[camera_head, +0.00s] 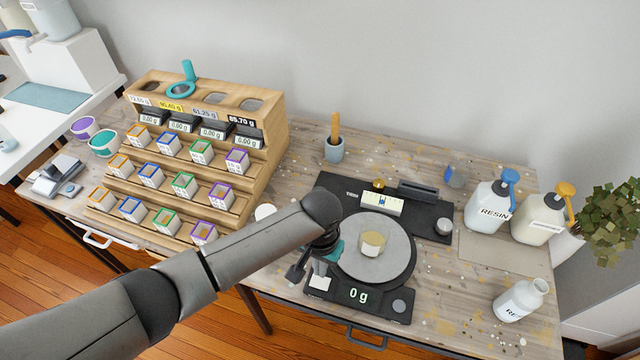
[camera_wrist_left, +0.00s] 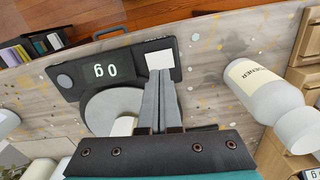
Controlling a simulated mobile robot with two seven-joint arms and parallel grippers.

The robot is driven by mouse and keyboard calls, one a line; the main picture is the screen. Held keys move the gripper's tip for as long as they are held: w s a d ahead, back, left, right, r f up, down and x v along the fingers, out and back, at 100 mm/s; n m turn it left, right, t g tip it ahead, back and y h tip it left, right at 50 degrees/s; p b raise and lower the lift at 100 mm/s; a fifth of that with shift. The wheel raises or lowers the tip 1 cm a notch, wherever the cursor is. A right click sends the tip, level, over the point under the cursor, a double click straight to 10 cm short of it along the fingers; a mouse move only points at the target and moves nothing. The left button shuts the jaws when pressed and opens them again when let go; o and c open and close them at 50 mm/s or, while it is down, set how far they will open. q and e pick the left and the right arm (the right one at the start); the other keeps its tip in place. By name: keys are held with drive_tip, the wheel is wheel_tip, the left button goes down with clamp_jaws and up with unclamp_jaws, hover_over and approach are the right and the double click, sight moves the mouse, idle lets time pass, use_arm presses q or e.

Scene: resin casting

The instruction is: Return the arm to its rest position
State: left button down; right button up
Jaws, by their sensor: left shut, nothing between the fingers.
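My left arm reaches in from the lower left of the head view. Its gripper (camera_head: 298,277) hangs over the front left corner of the black scale (camera_head: 388,306). In the left wrist view the fingers (camera_wrist_left: 162,80) are together with nothing between them, close to a white square (camera_wrist_left: 159,60) on the scale. A small cup with pale yellow contents (camera_head: 372,243) stands on the round grey plate (camera_head: 398,262), to the right of the gripper and apart from it. The display reads 0 g. My right gripper is not in view.
A wooden stepped rack (camera_head: 272,150) with several small boxes stands left. A labelled white bottle (camera_wrist_left: 262,92) is beside the gripper, mostly hidden by my arm in the head view. A cup (camera_head: 334,150) stands behind.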

use_arm(q)
drive_tip(key=shift+h, duration=0.8)
drive_tip(key=s+d, duration=0.1)
drive_tip(key=s+d+r, duration=0.1)
drive_tip(key=s+d, duration=0.1)
drive_tip(key=shift+s, duration=0.25)
drive_tip(key=s+a+r+n+t, duration=0.1)
drive_tip(key=s+a+r, duration=0.25)
drive_tip(key=a, duration=0.25)
drive_tip(key=s+a+r+n+t+y, duration=0.1)
drive_tip(key=s+a+r, duration=0.1)
drive_tip(key=s+a, duration=0.35)
drive_tip(key=s+a+r+n+t, duration=0.1)
drive_tip(key=s+a+r+t, duration=0.15)
drive_tip(key=a, duration=0.55)
wheel_tip(320, 180, down, 24)
drive_tip(key=g+b, duration=0.2)
drive_tip(key=b, duration=0.2)
drive_tip(key=s+a+f+g+b, duration=0.1)
drive_tip(key=s+a+f+b, duration=0.1)
drive_tip(key=s+f, duration=1.4)
drive_tip(key=shift+s+a+f+y+b, duration=0.15)
drive_tip(key=shift+s+f+y+b, duration=0.25)
drive_tip(key=shift+f, duration=0.6)
